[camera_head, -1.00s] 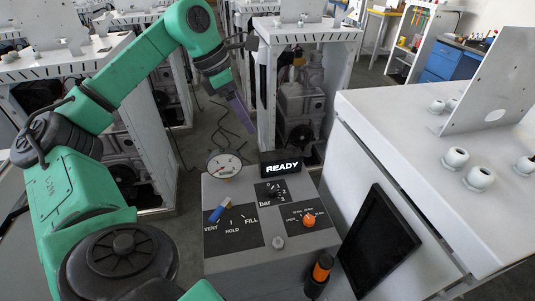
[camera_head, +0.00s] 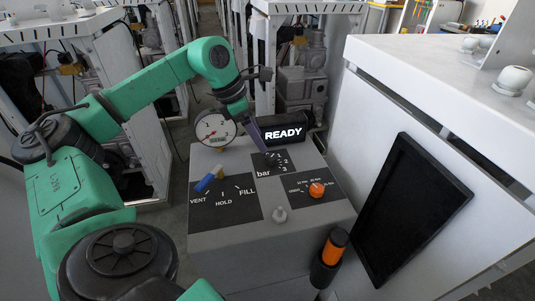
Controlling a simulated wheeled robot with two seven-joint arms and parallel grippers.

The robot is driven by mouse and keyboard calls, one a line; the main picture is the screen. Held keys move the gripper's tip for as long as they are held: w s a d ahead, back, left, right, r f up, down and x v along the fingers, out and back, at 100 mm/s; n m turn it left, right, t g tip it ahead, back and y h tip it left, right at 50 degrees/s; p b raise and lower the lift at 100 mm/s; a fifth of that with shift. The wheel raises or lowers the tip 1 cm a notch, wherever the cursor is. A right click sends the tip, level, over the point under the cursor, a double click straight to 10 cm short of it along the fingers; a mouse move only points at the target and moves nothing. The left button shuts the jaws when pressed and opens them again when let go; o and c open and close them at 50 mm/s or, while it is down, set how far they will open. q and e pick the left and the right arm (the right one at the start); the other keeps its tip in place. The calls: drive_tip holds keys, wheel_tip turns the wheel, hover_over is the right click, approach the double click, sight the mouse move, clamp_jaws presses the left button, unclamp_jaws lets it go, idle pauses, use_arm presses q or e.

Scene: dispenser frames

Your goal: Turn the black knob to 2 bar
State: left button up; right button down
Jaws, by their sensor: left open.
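The black knob (camera_head: 271,160) sits on the dark "bar" plate (camera_head: 262,172) near the top of the grey control box (camera_head: 240,229). Its scale has small white numbers, with 2 and 3 legible on its right side. I cannot tell which number the knob points to. My left gripper (camera_head: 260,146) reaches down from behind the box, its purple fingers just above and behind the knob. It is open, and I cannot tell whether it touches the knob. The fingers partly cover the knob and plate. My right gripper is not in view.
A round gauge (camera_head: 215,128) and a READY display (camera_head: 284,134) stand behind the plate, close to my left gripper. A blue lever (camera_head: 208,180), an orange knob (camera_head: 317,190) and a metal button (camera_head: 280,214) are nearby. A black panel (camera_head: 397,209) stands at the right.

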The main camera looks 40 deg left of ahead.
sight(270, 156)
use_arm(q)
drive_tip(key=x, duration=0.7)
clamp_jaws()
drive_tip(key=shift+m+g+h, duration=0.3)
drive_tip(key=shift+m, duration=0.7)
drive_tip(key=shift+w+a+m, duration=0.1)
drive_tip(key=shift+m, duration=0.7)
drive_tip(key=m+g+h+p, duration=0.1)
drive_tip(key=m+p, duration=0.1)
drive_tip(key=m, duration=0.1)
drive_tip(key=shift+w+r, duration=0.1)
drive_tip(key=shift+r, duration=0.05)
drive_tip(key=shift+w+a+m+g+p, duration=0.1)
drive_tip(key=shift+m+g+p, duration=0.55)
drive_tip(key=shift+m, duration=0.45)
